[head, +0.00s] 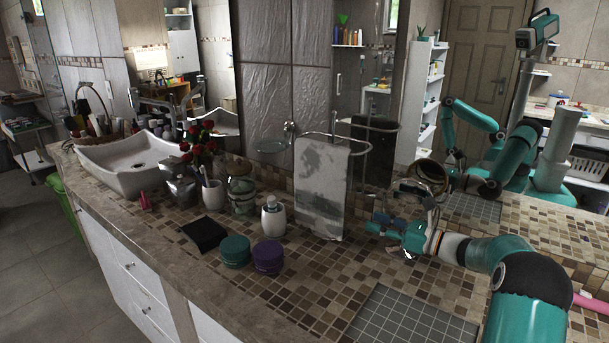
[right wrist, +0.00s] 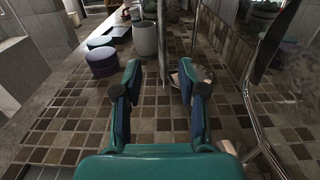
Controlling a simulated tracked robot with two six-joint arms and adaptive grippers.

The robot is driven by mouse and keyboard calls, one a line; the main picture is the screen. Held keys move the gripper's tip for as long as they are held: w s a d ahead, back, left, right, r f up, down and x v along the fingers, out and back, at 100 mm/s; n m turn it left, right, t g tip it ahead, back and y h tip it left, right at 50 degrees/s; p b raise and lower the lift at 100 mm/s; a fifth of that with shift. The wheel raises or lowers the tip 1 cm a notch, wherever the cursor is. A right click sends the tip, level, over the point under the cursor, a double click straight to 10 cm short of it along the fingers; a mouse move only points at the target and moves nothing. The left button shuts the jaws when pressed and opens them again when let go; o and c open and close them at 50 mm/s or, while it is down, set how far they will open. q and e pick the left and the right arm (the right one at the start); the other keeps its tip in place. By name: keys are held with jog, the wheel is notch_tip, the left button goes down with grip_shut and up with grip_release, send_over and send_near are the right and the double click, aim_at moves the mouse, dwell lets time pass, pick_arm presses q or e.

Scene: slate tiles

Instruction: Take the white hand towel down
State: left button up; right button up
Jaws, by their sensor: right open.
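The white hand towel (head: 320,185), marked with grey patches, hangs from a metal rail (head: 358,138) by the mirrored wall behind the counter. Its lower edge hangs close to the tiled counter top; I cannot tell whether it touches. My right gripper (head: 374,223) is to the right of the towel, low over the counter, with its fingers pointing left towards it. It is open, with nothing between the fingers, and apart from the towel. Its spread fingers also show in the right wrist view (right wrist: 158,78). I cannot make out the towel clearly there. My left gripper is in no view.
A soap dispenser (head: 273,219), a purple jar (head: 268,257) and a teal jar (head: 235,250) stand left of the towel. A round mirror on a stand (head: 425,180) is close behind my right gripper. A grey grid mat (head: 408,325) lies in front. The counter before the towel is clear.

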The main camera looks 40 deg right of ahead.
jog(key=p, duration=0.2)
send_near(322, 186)
jog(key=w+f, duration=0.2)
jog(key=f, duration=0.1)
jog(key=w+f, duration=0.1)
jog(key=f, duration=0.1)
jog(key=shift+w+a, duration=0.15)
jog(key=shift+w, duration=0.2)
jog(key=shift+f+p+x, duration=0.2)
jog(key=shift+p+x, duration=0.35)
jog(key=shift+x, duration=0.95)
jog(key=shift+f+p+x, duration=0.25)
jog(key=shift+p+x, duration=0.3)
jog(key=shift+x, duration=1)
grip_shut()
